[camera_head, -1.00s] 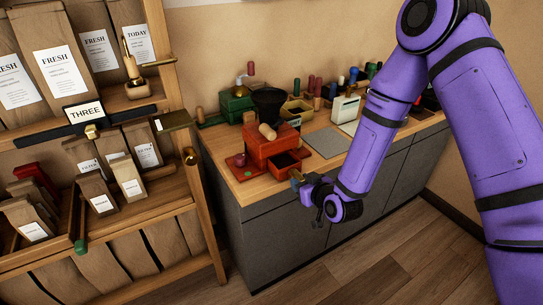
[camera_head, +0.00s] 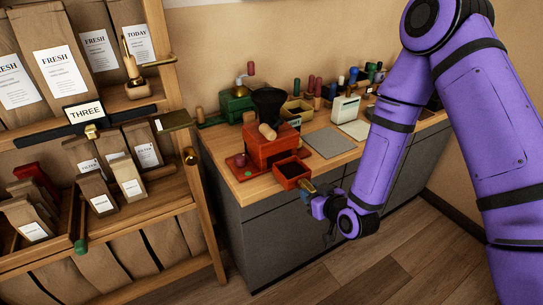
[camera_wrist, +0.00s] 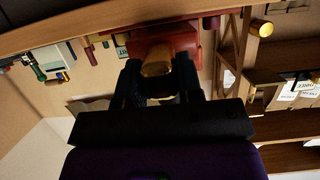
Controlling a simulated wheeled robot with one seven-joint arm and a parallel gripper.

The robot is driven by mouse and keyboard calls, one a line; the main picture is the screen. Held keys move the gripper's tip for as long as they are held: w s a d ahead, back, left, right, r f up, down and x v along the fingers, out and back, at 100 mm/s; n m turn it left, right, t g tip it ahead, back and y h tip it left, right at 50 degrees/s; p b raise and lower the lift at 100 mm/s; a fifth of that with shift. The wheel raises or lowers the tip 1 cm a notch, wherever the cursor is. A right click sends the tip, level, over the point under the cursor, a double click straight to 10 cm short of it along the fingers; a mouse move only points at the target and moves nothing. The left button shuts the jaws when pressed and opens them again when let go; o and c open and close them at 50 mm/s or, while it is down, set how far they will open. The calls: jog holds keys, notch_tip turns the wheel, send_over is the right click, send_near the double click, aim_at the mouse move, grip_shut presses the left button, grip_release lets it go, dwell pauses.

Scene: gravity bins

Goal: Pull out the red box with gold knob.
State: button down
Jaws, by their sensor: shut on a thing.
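The red box (camera_head: 291,172) is a small open-topped drawer with dark contents. It is out in front of the red grinder body (camera_head: 268,143), near the counter's front edge. Its gold knob (camera_wrist: 157,62) shows between my gripper's fingers in the wrist view. My gripper (camera_head: 311,190) is shut on the gold knob, at the front of the red box. The wrist view is turned over, and the red box (camera_wrist: 170,42) is partly hidden behind the knob and fingers. In the head view my gripper mostly hides the knob.
The grinder has a dark hopper (camera_head: 269,100) and a wooden handle knob (camera_head: 267,131). A green grinder (camera_head: 236,104) stands behind. A shelf of paper bags (camera_head: 100,195) stands left. Open floor (camera_head: 365,270) lies in front.

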jog(key=shift+s+d, duration=0.65)
jog(key=shift+s, duration=0.35)
